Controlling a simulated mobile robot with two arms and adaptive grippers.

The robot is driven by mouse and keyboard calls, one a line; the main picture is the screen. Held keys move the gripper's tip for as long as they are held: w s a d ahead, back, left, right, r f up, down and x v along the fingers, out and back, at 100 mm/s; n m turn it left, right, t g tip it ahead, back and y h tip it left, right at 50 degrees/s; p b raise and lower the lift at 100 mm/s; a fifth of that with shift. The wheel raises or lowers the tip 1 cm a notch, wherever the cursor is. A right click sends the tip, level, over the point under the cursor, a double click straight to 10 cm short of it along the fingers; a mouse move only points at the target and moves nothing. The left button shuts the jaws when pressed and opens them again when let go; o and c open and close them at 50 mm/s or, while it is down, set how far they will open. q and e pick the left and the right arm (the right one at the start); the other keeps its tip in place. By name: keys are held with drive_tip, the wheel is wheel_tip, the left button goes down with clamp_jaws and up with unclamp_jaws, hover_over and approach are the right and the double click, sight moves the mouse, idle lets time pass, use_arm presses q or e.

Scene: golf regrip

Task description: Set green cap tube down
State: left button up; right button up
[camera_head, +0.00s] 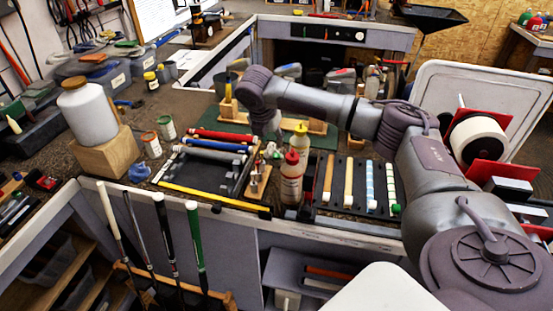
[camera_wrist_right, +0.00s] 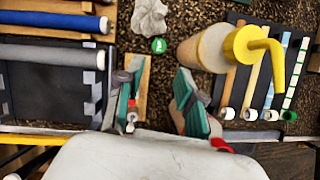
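In the right wrist view a round green cap (camera_wrist_right: 159,45) shows from above on the dark speckled bench, beyond my fingertips; its tube body is hidden or too small to tell. Another tube, white and green with a green end (camera_wrist_right: 290,115), lies in the rack at the right; its green end also shows in the head view (camera_head: 396,208). My right gripper (camera_wrist_right: 158,100) is open, with teal pads apart and nothing visible between them. It points down near the wooden block (camera_head: 258,185) with small parts in it. My left gripper is not in view.
A yellow-capped bottle (camera_wrist_right: 215,47) stands close right of my right gripper. The red-capped bottle (camera_head: 292,178) is near the front edge. A tube rack (camera_head: 338,208) is right. Clear bench is scarce here.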

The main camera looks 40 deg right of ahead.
sight(276, 157)
drive_tip(key=p+x, duration=0.1)
drive_tip(key=x, duration=0.5)
drive_tip(key=shift+w+d+f, duration=0.1)
drive_tip(key=shift+d+f, duration=0.05)
drive_tip(key=shift+f, duration=0.05)
drive_tip(key=p+x, duration=0.1)
drive_tip(key=x, duration=0.3)
drive_tip(key=shift+f+p, duration=0.1)
drive_tip(key=shift+p, duration=0.2)
drive_tip(key=shift+w+f, duration=0.1)
drive_tip(key=shift+f, duration=0.5)
clamp_jaws()
